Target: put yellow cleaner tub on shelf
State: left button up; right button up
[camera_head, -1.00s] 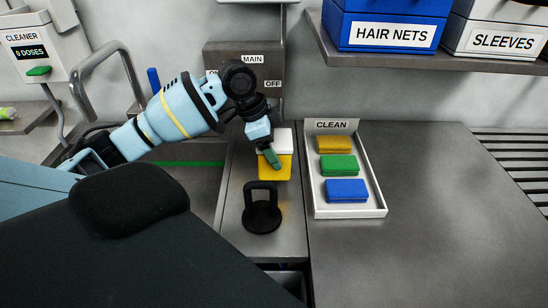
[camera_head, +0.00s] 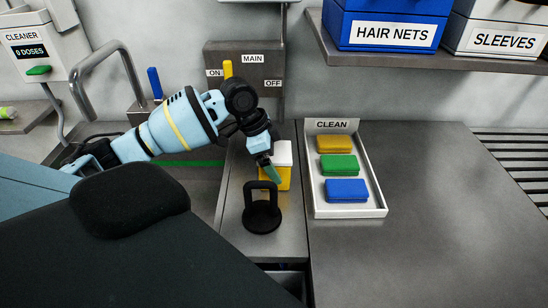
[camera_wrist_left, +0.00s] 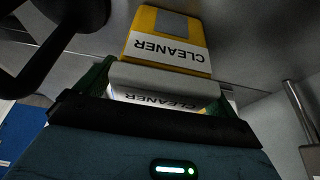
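The yellow cleaner tub (camera_head: 283,181), with a white lid, is upright low over the narrow steel counter strip; whether its base touches is unclear. My left gripper (camera_head: 272,174) reaches down onto it from the upper left. In the left wrist view the tub (camera_wrist_left: 160,22) shows its upside-down "CLEANER" label. My left gripper's green fingers (camera_wrist_left: 162,92) are closed against both sides of its pale lid. A grey wall shelf (camera_head: 440,60) runs along the upper right. My right gripper is not in view.
A black loop-handled object (camera_head: 262,212) stands just in front of the tub. A white "CLEAN" tray (camera_head: 348,213) with coloured blocks is to its right. Blue (camera_head: 390,8) and white (camera_head: 500,15) boxes fill the visible shelf front. The right worktop (camera_head: 430,190) is clear.

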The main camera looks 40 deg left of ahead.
pick_arm(q)
jog(key=shift+r, duration=0.15)
jog(key=v, duration=1.2)
jog(key=shift+p, duration=0.35)
jog(key=shift+o, duration=0.4)
jog(key=shift+d, duration=0.1)
